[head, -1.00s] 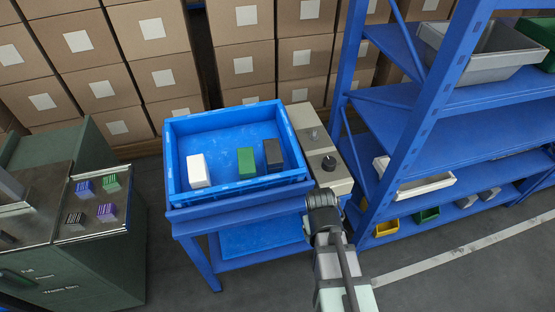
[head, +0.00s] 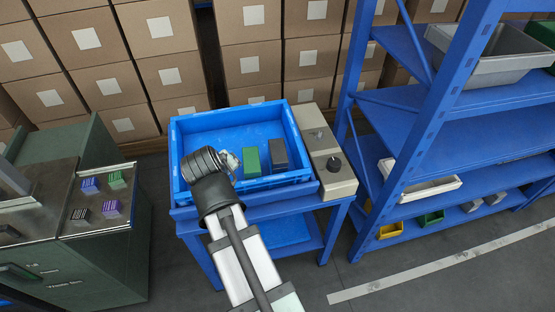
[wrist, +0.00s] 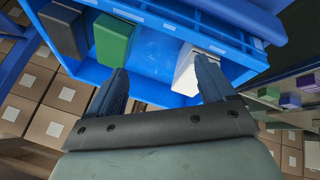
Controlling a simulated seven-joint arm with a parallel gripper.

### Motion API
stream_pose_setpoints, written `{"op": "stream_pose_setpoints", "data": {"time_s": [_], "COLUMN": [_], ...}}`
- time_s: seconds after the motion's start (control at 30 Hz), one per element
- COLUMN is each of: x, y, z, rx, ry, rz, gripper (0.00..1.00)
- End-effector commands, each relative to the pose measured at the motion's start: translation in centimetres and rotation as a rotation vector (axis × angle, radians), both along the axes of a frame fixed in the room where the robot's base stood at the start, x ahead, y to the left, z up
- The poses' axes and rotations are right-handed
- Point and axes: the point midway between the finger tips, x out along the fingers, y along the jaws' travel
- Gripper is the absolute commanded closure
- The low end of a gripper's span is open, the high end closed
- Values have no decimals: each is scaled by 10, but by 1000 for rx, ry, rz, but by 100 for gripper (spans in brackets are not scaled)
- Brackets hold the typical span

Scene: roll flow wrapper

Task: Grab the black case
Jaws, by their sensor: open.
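A dark grey-black case (head: 278,153) stands at the right inside the blue bin (head: 303,140). A green case (head: 251,160) stands just left of it. In the wrist view the dark case (wrist: 63,30) is at the upper left, beyond the green one (wrist: 113,40). My gripper (wrist: 160,70) is open and empty, its fingers apart. The right finger overlaps the white case (wrist: 186,72) in that view; I cannot tell whether they touch. In the head view my wrist is over the bin's left part and hides the white case.
A green cabinet (head: 95,260) at left carries small striped pieces, one of them black (head: 80,213). A grey control box (head: 335,178) adjoins the bin's right side. A blue shelf rack (head: 440,150) stands at right and stacked cartons (head: 250,40) behind.

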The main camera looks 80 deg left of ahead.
Motion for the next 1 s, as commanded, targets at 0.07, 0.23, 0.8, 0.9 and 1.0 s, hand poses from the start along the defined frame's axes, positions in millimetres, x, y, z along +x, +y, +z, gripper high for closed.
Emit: {"op": "stream_pose_setpoints", "data": {"time_s": [0.07,0.23,0.8,0.9,1.0], "x": [-13,-37,-39,-25,-8], "y": [9,22,40,42,43], "z": [20,56,86,75,63], "rx": [57,159,343,356,375], "ry": [-4,-10,57,89,127], "rz": [29,79,103,80,50], "gripper": [17,17,17,17,17]}}
